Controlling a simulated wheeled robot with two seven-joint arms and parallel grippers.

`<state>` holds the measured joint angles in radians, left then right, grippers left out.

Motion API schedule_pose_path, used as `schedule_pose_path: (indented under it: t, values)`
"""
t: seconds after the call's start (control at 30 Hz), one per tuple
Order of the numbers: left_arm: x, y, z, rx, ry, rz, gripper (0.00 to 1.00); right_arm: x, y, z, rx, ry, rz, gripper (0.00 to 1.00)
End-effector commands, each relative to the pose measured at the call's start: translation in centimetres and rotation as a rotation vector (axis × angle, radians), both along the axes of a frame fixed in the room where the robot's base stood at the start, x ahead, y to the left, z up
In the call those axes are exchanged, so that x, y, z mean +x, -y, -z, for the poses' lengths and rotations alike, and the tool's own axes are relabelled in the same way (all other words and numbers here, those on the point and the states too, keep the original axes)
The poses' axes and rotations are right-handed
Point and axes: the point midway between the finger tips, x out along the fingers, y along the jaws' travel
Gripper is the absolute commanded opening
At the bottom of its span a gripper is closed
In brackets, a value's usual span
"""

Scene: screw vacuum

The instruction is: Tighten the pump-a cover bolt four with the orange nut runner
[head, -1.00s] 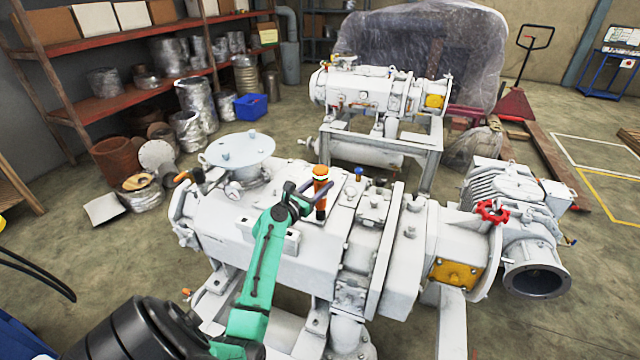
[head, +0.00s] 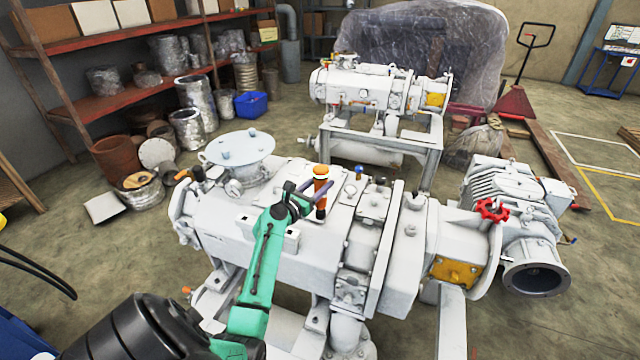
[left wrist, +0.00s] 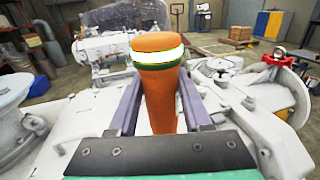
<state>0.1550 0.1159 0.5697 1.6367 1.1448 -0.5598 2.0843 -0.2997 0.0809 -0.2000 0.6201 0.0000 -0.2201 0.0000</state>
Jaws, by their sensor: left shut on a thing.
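The orange nut runner (head: 320,180) stands about upright over the top cover of the near white pump (head: 290,250). My left gripper (head: 317,192) is shut on it, with its green arm reaching in from the lower left. In the left wrist view the runner's orange body (left wrist: 160,95), with a white and green band near its top, sits between the two purple-grey fingers. The runner's lower end is at the cover plate, but I cannot tell whether it touches a bolt. A blue-topped fitting (head: 359,173) stands just right of the runner. My right gripper is not in view.
A round flange (head: 240,149) rises on the pump's left part, and a red valve handle (head: 492,211) is at its right end. A second pump on a frame (head: 380,90) stands behind. Shelves (head: 130,100) line the left wall. Open floor lies at the right.

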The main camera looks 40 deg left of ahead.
Motion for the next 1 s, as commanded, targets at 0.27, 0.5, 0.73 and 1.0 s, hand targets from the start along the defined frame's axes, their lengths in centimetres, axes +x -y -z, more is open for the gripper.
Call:
schedule_pose_path:
  t: [0.27, 0.5, 0.73, 1.0]
  values:
    - [0.04, -0.04, 0.38, 0.001, 0.004, -0.001, 0.0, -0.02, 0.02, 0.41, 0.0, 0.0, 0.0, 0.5]
    - [0.04, -0.04, 0.63, 0.001, 0.004, -0.001, 0.0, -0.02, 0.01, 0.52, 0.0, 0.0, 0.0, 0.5]
    - [0.03, -0.01, 0.54, 0.0, 0.002, 0.0, 0.0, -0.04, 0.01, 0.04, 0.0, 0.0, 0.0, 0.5]
    - [0.02, -0.02, 0.56, 0.0, 0.002, 0.0, 0.0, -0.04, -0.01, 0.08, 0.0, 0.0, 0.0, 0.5]
